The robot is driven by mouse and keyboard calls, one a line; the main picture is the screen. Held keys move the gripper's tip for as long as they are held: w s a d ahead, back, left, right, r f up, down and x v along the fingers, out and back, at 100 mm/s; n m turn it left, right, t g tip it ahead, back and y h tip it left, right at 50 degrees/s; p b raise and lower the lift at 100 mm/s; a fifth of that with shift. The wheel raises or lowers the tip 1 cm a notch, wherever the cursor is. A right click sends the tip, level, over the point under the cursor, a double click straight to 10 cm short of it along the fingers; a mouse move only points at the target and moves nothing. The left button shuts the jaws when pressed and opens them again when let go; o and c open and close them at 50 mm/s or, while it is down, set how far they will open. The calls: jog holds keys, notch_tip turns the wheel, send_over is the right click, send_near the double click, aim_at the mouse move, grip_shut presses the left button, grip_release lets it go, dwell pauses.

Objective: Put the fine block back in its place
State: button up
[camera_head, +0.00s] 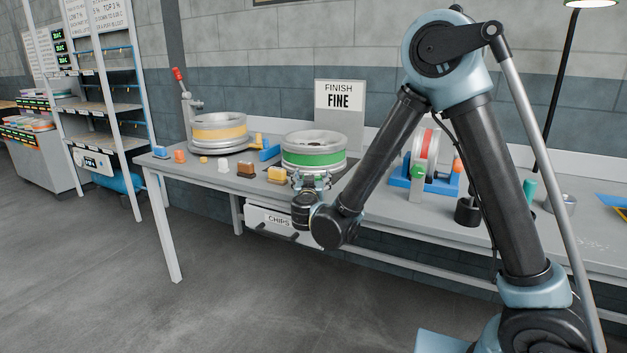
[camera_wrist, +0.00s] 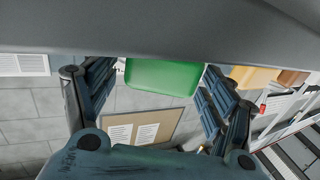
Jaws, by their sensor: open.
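A green block (camera_wrist: 163,77) with rounded corners shows between the fingers in the wrist view. I take it for the fine block; it is not clearly visible in the head view. My gripper (camera_wrist: 158,98) is open, with one finger on each side of the block; I cannot tell whether they touch it. In the head view my gripper (camera_head: 311,181) is low at the table's front edge, in front of a grey wheel with a green band (camera_head: 313,159). Behind that wheel stands a sign reading FINISH FINE (camera_head: 339,96).
Left of my gripper stand a tan block (camera_head: 277,174), a brown block (camera_head: 246,169) and a white block (camera_head: 223,165). A yellow-banded wheel (camera_head: 219,133) is further left. A blue stand with a red wheel (camera_head: 425,150) and a dark weight (camera_head: 467,211) are on the right.

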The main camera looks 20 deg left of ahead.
jog(key=v, duration=1.2)
dwell(0.3)
